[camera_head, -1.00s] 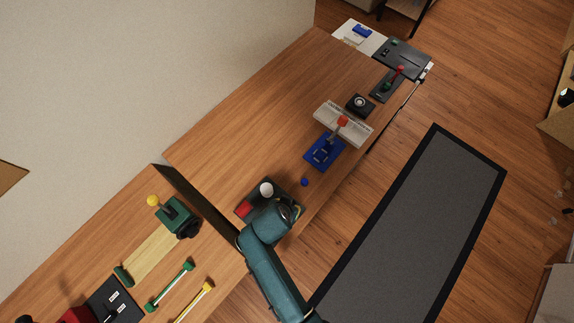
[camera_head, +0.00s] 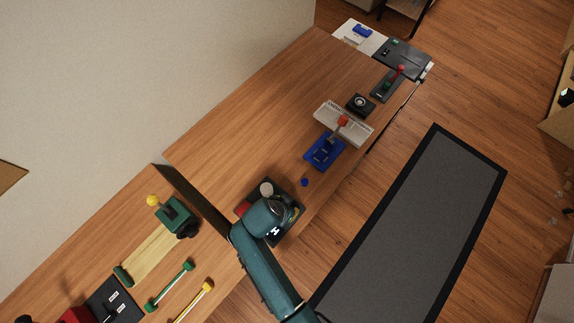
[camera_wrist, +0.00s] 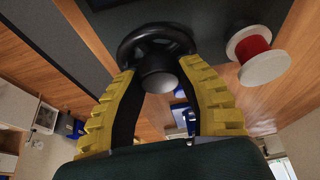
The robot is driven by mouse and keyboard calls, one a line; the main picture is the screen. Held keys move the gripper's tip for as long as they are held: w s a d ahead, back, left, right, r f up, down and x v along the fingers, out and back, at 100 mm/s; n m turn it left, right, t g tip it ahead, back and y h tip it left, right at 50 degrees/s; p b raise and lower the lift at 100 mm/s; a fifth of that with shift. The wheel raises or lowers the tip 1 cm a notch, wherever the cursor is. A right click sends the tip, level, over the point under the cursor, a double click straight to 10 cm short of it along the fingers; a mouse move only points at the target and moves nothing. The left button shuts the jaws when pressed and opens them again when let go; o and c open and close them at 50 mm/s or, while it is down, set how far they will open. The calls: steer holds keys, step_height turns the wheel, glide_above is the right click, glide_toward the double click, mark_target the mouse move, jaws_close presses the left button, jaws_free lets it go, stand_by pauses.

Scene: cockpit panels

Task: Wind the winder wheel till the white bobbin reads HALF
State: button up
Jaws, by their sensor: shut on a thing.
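The black winder wheel (camera_wrist: 150,34) shows at the top middle of the wrist view, with a round hub below its rim. My gripper (camera_wrist: 158,72) has its yellow ridged fingers closed on the wheel at this hub, one on each side. A spool with white flanges and a red middle (camera_wrist: 265,67) is at the upper right of the wrist view. In the head view the white bobbin (camera_head: 266,187) stands on the dark winder base (camera_head: 287,188). My wrist covers the wheel there. No HALF reading is legible.
A blue base with a red-topped lever (camera_head: 324,150) and a small blue knob (camera_head: 304,182) lie up and right of the winder. A green device with a yellow knob (camera_head: 174,213) is at the left. The bench between the wall and the winder is clear.

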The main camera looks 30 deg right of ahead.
steer(key=o, duration=1.2)
steer(key=shift+f, duration=0.1)
steer(key=shift+a+r, duration=0.1)
steer(key=shift+r, duration=0.25)
steer(key=v, duration=1.1)
steer(key=shift+r, duration=0.15)
steer(key=shift+s, duration=0.1)
